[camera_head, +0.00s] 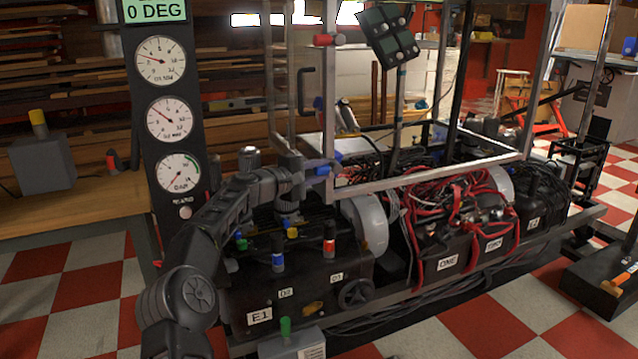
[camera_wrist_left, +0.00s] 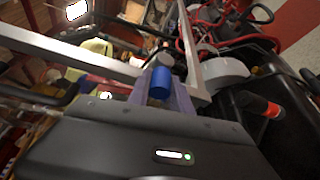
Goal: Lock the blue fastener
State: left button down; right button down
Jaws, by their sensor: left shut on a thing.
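The blue fastener (camera_head: 323,170) sits at the lower left corner of the metal frame (camera_head: 430,172) in the head view. In the left wrist view it is a short blue cylinder (camera_wrist_left: 160,84) in front of the frame's corner, between my fingers. My left gripper (camera_head: 308,168) reaches it from the left and is shut on it. The fingers cover part of the fastener, so I cannot tell how far it is turned. My right gripper is not in view.
A red fastener (camera_head: 325,40) sits higher on the same frame. A black box labelled E1 (camera_head: 290,300) with small levers stands below my left arm. A gauge panel (camera_head: 165,120) stands to the left. Red and black cables (camera_head: 450,215) crowd the machine's middle.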

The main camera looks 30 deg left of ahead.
aim_at(313, 173)
pick_arm(q)
jog(key=shift+f, duration=0.2)
dwell(0.4)
jog(key=c, duration=1.2)
grip_release()
jog(key=shift+r, duration=0.1)
jog(key=shift+o, duration=0.2)
jog(key=shift+t+h, duration=0.3)
jog(key=shift+s+a+b, duration=0.2)
jog(key=shift+s+b, duration=0.2)
jog(key=shift+s, duration=0.1)
jog(key=b+v, duration=0.1)
jog(key=v, duration=0.4)
jog(key=shift+s, duration=0.3)
jog(key=shift+s+r, duration=0.1)
jog(key=shift+s, duration=0.45)
